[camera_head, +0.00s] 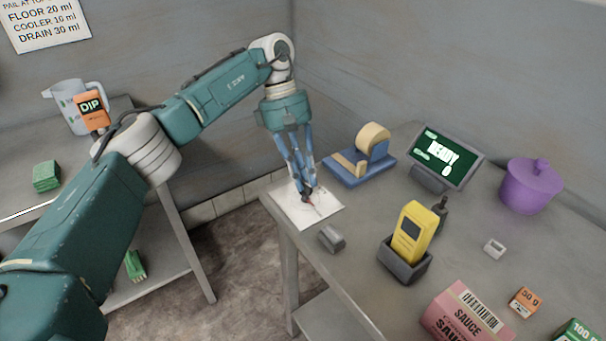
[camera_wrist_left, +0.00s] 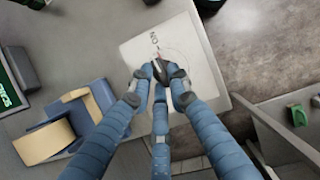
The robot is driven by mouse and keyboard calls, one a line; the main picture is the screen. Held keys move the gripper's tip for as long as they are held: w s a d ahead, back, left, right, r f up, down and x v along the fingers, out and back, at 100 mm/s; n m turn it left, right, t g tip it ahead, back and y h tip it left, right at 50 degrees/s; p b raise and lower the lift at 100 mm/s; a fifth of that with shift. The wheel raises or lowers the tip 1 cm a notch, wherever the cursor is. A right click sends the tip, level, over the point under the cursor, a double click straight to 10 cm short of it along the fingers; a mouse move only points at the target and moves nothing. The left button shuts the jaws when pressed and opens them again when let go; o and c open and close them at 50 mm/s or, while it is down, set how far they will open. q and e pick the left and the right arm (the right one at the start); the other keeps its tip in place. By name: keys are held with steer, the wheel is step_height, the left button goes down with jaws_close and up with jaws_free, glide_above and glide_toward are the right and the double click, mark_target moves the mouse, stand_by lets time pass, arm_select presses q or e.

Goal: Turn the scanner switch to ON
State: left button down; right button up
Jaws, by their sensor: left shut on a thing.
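A white switch plate (camera_head: 322,210) lies flat on the near left corner of the grey counter. In the left wrist view the plate (camera_wrist_left: 205,70) carries an ON label (camera_wrist_left: 154,39) and a faint curved line. My left gripper (camera_head: 307,194) reaches down onto the plate, its fingers shut on the dark switch knob (camera_wrist_left: 160,72). The fingers hide much of the knob, and I cannot tell exactly which way it points. A yellow scanner (camera_head: 415,228) stands upright in a dark grey cradle (camera_head: 404,271). My right gripper is not in view.
A blue tape dispenser (camera_head: 343,175) stands just behind the plate, and a grey cylinder (camera_head: 331,238) lies in front. A lit screen (camera_head: 446,157), purple pot (camera_head: 531,186) and sauce box (camera_head: 467,312) are farther right. A shelf with a jug (camera_head: 68,107) is left.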

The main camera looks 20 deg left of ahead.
arm_select(q)
steer(key=shift+w+m, duration=0.1)
steer(key=shift+m, duration=0.4)
steer(key=c, duration=1.6)
jaws_free()
steer(key=shift+c, duration=0.2)
steer(key=v, duration=0.7)
steer(key=shift+r, duration=0.3)
steer(key=shift+w+d, duration=0.1)
steer(key=shift+w, duration=0.05)
